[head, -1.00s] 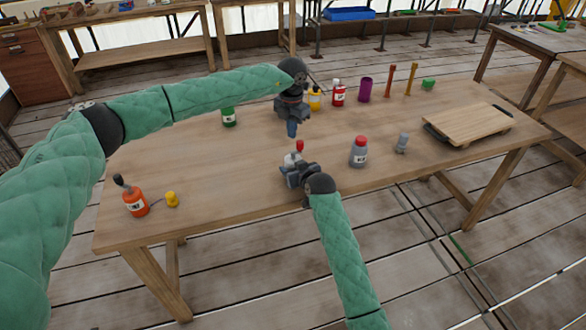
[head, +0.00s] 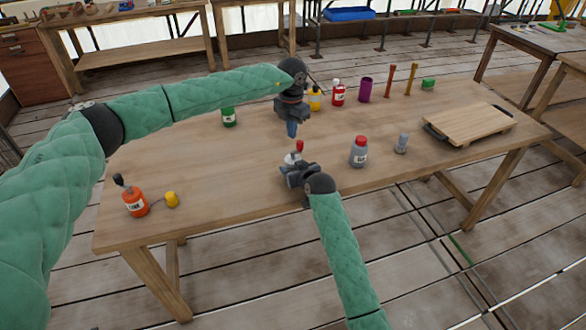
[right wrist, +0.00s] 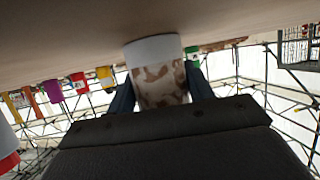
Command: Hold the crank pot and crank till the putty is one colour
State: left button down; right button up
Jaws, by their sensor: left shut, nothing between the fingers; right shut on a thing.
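The crank pot (right wrist: 160,82) is white at one end, with mottled brown and cream putty showing in the right wrist view. My right gripper (right wrist: 160,95) is shut on it, one finger on each side. In the head view my right gripper (head: 296,168) holds it near the table's front edge and hides most of it. The crank's red knob (head: 299,146) sticks up above the pot. My left gripper (head: 291,131) is shut and empty. In the head view it appears just above the knob, apart from it.
The table (head: 235,165) carries a grey bottle with red cap (head: 359,152), a small grey item (head: 401,143) and a wooden board (head: 467,123) at right. A green pot (head: 228,117), yellow bottle (head: 315,101), red bottle (head: 338,95) and purple cup (head: 364,90) stand farther back. An orange bottle (head: 135,203) stands left.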

pick_arm(q)
jog(key=shift+f, duration=0.15)
dwell(0.5)
jog(key=shift+f, duration=1.2)
jog(key=shift+f, duration=0.15)
jog(key=shift+s+d, duration=0.4)
jog(key=shift+s, duration=0.05)
